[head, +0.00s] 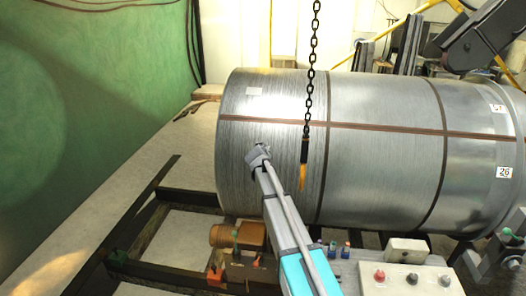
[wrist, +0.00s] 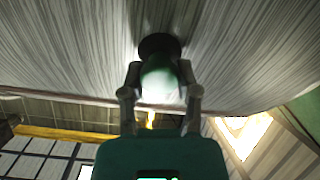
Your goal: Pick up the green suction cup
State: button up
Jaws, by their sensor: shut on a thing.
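The green suction cup (wrist: 160,86) is in the middle of the wrist view, a rounded green body with a dark round disc at its far end. The disc lies against or very close to the streaked metal surface; I cannot tell whether it touches. My gripper (wrist: 160,71) is shut on the green body, one grey finger on each side. In the head view my arm reaches up from the bottom toward the large metal cylinder (head: 270,180). The suction cup cannot be made out there.
A dark chain (head: 312,60) with an orange-tipped end hangs in front of the cylinder, right of my arm. A control box (head: 410,278) with buttons stands at the lower right. Dark floor beams (head: 150,205) lie at the left, before a green wall (head: 80,120).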

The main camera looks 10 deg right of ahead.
jog(key=shift+r+p, duration=4.7)
jog(key=shift+r, duration=0.15)
